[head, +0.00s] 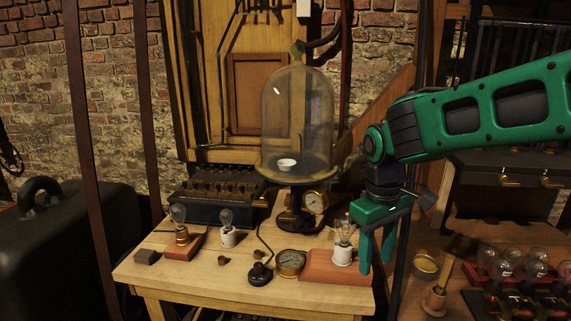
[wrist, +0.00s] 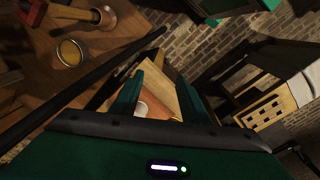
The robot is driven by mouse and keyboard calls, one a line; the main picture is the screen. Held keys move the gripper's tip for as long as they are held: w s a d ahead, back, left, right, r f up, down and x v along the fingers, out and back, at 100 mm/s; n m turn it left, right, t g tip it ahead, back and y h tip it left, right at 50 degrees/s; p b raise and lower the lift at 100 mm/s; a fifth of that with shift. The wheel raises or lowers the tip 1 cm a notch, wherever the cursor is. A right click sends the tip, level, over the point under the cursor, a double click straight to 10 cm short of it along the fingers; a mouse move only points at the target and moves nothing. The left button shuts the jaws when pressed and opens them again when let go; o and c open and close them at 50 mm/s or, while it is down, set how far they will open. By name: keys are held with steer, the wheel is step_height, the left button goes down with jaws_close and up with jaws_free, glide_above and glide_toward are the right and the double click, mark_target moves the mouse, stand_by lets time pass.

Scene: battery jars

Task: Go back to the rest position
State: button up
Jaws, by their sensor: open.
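My gripper (head: 377,250) hangs at the end of the green arm, pointing down over the right end of the wooden table (head: 200,272). Its two green fingers are apart, and they also show in the wrist view (wrist: 155,95). A clear bulb on a white socket (head: 343,254) stands on a reddish wooden block (head: 318,266), just left of the fingers in the head view. I cannot tell whether the fingers touch it. Nothing is visibly held between them.
A glass bell jar (head: 296,120) with a white dish inside stands at the table's back. Two more bulbs (head: 227,226), (head: 179,222) and a brass gauge (head: 290,263) are on the table. A dark post stands right of the gripper, beside a shelf with several bulbs (head: 535,262).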

steer(key=s+d+m, duration=0.3)
steer(key=s+d, duration=0.2)
steer(key=d, duration=0.2)
steer(key=s+d+m, duration=0.3)
steer(key=s+d, duration=0.2)
steer(key=d, duration=0.3)
steer(key=s+d+f+m, duration=0.3)
steer(key=s+d+m, duration=0.3)
steer(key=s, duration=0.6)
steer(key=shift+d+f+y, duration=0.2)
steer(key=shift+y, duration=0.2)
steer(key=shift+w+f, duration=0.25)
steer(key=shift+w, duration=0.4)
